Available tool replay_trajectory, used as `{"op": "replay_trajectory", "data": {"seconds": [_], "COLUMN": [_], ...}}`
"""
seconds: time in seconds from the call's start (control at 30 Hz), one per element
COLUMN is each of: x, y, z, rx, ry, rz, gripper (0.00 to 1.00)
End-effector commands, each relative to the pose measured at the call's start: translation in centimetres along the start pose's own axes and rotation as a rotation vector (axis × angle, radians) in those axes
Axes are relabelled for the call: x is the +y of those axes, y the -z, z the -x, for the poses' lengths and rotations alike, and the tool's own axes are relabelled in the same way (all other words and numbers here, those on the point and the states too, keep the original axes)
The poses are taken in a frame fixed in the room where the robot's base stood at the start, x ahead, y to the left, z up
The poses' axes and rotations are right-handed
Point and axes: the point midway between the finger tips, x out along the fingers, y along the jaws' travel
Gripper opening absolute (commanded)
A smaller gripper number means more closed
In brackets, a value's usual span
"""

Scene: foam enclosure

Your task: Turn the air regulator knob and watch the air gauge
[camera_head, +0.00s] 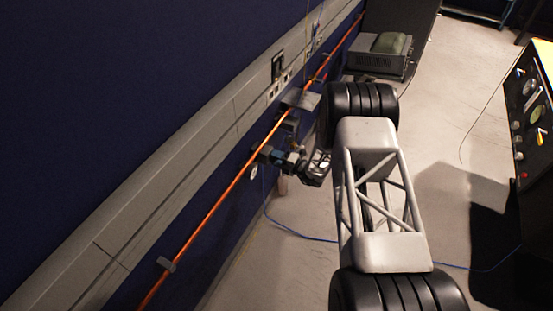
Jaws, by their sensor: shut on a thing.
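The air regulator (267,155) is a small dark blue-grey body mounted beside the orange pipe on the blue wall. My gripper (298,165) reaches it from the right, beyond my arm's large black joint. Its jaws are shut on the regulator's near end, where the knob is; the knob itself is mostly hidden by the fingers. A small pale round face (254,172) shows just below the regulator and may be the air gauge. It is too small to read, and I see no needle.
The orange pipe (213,211) runs diagonally along the wall below a grey trunking rail (150,186). A grey bracket (301,98) juts out above the regulator. A grey box (376,62) stands farther back. A blue cable (300,231) crosses the floor. A dial panel (527,101) stands at right.

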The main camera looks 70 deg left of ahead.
Motion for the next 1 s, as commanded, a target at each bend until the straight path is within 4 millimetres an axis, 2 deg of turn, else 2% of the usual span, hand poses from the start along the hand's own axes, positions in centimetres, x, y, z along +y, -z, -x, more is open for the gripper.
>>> {"op": "replay_trajectory", "data": {"seconds": [0.17, 0.2, 0.37, 0.73, 1.0], "x": [0.0, 0.0, 0.0, 0.0, 0.0], "y": [0.0, 0.0, 0.0, 0.0, -0.1], "z": [0.0, 0.0, 0.0, 0.2, 2.4], "rx": [0.0, 0.0, 0.0, 0.0, -0.002], "ry": [0.0, 0.0, 0.0, 0.0, 0.001], "rz": [0.001, 0.001, 0.001, 0.002, 0.001], "gripper": [0.19, 0.44, 0.67, 0.67, 0.67]}}
